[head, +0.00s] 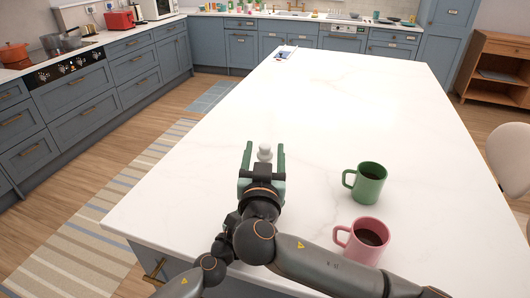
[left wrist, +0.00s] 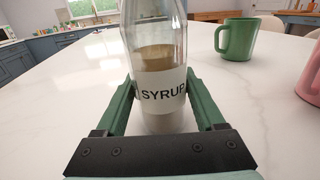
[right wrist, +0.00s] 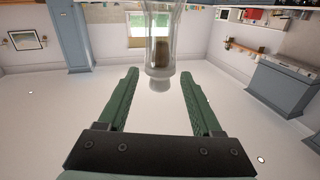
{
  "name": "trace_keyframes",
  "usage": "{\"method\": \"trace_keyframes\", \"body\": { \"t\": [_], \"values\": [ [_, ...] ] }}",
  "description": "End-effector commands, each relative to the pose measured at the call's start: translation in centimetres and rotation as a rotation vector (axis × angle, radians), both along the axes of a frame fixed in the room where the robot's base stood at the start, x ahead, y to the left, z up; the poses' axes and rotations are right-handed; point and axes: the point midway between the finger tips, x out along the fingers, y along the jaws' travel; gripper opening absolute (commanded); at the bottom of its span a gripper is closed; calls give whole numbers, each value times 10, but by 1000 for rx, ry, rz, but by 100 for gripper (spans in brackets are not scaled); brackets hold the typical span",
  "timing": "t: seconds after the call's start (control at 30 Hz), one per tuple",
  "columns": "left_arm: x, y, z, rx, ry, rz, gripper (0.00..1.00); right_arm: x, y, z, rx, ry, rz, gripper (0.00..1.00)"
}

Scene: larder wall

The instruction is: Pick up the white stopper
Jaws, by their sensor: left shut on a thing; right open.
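The white stopper (head: 265,152) sits in the top of a clear syrup bottle, which shows upside down in the right wrist view (right wrist: 162,42). In that view the stopper (right wrist: 158,84) is between the fingertips of my right gripper (right wrist: 158,74), with a gap on each side. My right gripper is open and also shows in the head view (head: 264,148). My left gripper (left wrist: 162,92) is shut on the bottle (left wrist: 165,95) around its "SYRUP" label. In the head view the bottle and the left gripper are mostly hidden under the right one.
A green mug (head: 370,186) and a pink mug (head: 364,242), both with dark contents, stand on the white island top (head: 340,100) to the right. A small item (head: 286,52) lies at its far left edge. The top's middle is clear.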

Motion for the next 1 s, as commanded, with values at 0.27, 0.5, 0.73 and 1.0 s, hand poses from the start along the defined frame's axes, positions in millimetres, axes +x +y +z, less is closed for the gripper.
{"method": "trace_keyframes", "body": {
  "t": [0.27,0.5,0.73,1.0],
  "values": [
    [0,0,-1,1,1,1,0,13,-1,0,1,1,0,66],
    [0,0,-1,1,1,1,0,12,-1,0,0,1,0,51],
    [0,0,-1,1,1,1,0,12,-1,0,0,1,0,25],
    [0,0,-1,1,1,1,0,12,-1,-1,0,1,0,0]
  ]
}}
